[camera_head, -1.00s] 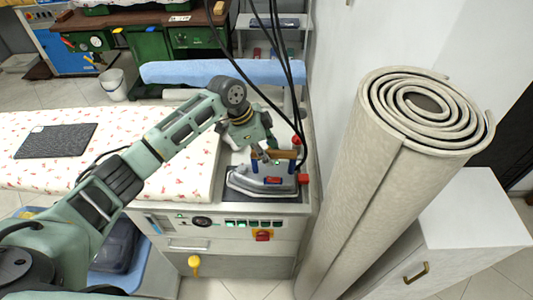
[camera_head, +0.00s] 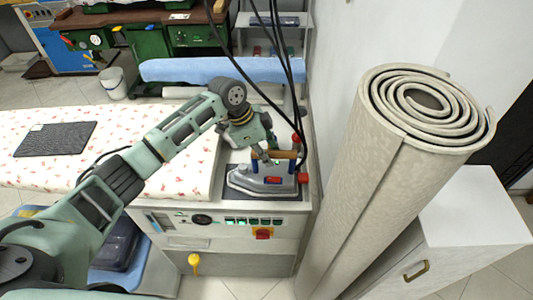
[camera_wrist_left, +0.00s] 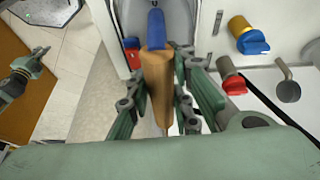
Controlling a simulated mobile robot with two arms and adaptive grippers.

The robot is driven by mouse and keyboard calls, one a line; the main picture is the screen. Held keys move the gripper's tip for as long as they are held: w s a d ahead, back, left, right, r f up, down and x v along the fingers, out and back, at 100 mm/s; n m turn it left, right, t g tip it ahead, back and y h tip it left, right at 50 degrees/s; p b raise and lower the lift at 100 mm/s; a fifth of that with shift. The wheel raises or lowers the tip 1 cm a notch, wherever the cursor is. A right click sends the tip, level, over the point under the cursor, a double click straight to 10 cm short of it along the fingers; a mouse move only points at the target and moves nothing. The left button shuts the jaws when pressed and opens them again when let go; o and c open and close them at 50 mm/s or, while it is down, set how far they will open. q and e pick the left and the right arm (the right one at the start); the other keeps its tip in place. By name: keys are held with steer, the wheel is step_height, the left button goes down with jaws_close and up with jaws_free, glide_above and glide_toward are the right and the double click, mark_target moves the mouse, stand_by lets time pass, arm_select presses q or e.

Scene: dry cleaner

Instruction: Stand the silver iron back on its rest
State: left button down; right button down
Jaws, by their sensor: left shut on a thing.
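The silver iron (camera_head: 262,181) sits at the right end of the pressing table, low over a dark plate (camera_head: 232,171); I cannot tell whether its sole touches the plate. It has a wooden handle (camera_wrist_left: 157,85) on blue posts, and red parts. My left gripper (camera_head: 262,152) is shut on the handle from above, with a finger on each side in the left wrist view (camera_wrist_left: 157,92). A green jointed part at that view's left edge looks like my right gripper (camera_wrist_left: 36,62); its jaws are too small to read.
A dark textured pad (camera_head: 55,139) lies on the flowered padded board (camera_head: 120,125). Black cables hang behind the iron. A tall rolled carpet (camera_head: 370,190) and white cabinet (camera_head: 475,225) stand close on the right. The table's front has switches and a red knob (camera_head: 263,234).

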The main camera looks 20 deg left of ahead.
arm_select(q)
steer(key=shift+w+d+r, duration=0.1)
steer(key=shift+w+r, duration=0.05)
steer(key=shift+r, duration=0.1)
steer(key=c, duration=1.5)
jaws_free()
steer(key=shift+s+f, duration=0.1)
steer(key=shift+s, duration=0.15)
steer(key=shift+o, duration=0.7)
steer(key=shift+s+f, duration=0.2)
steer(key=shift+f, duration=0.3)
steer(key=o, duration=0.7)
steer(key=shift+w+r, duration=0.1)
steer(key=shift+r, duration=0.15)
steer(key=shift+r, duration=0.15)
step_height(320, 180, up, 9)
steer(key=p, duration=0.9)
